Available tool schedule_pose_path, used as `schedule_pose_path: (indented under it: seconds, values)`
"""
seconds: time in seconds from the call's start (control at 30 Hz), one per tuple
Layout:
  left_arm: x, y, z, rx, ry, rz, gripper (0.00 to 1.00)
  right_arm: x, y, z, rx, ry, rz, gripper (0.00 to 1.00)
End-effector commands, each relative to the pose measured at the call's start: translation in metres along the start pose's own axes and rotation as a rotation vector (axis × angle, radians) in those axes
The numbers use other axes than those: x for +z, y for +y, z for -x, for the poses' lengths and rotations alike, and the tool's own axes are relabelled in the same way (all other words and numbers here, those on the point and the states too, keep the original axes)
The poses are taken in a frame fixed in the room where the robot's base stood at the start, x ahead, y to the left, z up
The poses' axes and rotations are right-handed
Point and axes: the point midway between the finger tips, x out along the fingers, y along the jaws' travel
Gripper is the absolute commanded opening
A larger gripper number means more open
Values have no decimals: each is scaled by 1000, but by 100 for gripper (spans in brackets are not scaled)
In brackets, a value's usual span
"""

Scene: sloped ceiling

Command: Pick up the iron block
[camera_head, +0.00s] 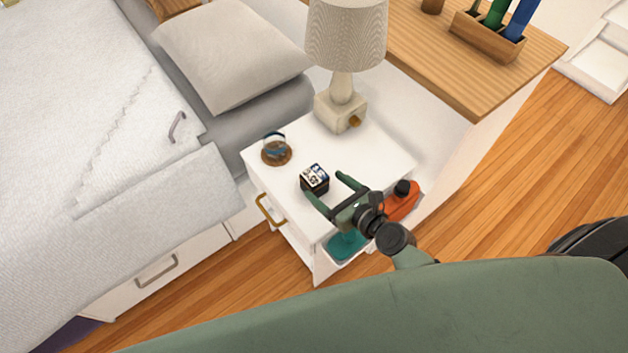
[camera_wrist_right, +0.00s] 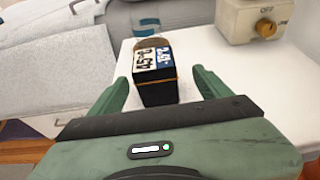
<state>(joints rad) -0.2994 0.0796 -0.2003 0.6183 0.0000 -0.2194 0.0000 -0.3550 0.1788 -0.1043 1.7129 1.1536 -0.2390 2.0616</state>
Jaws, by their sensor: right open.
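The block (camera_head: 314,179), small and dark with a white and blue printed top, sits on the white nightstand (camera_head: 372,160). I take it to be the iron block, though its material cannot be told. My right gripper (camera_head: 328,194) is open, with its green fingers reaching toward the block from the right and front. In the right wrist view the block (camera_wrist_right: 156,76) stands upright just beyond and between the open fingertips (camera_wrist_right: 160,90), with nothing held. My left gripper is not in view.
A lamp (camera_head: 345,55) stands at the back of the nightstand. A small glass globe on a wooden base (camera_head: 276,150) is left of the block. The bed (camera_head: 120,120) borders the left, and a wooden desk (camera_head: 465,60) the right. Bare nightstand top lies right of the block.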

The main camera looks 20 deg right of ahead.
Motion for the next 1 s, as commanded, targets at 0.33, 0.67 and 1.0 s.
schedule_pose_path:
  seconds: [0.33, 0.67, 1.0]
  values:
    - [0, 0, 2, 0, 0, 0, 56, 6, 6, -47, 2, -1, 1, 78]
    - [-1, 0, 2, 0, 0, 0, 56, 6, 6, -50, 1, 0, 2, 67]
    - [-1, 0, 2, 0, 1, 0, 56, 9, 6, -50, 0, -5, 3, 0]
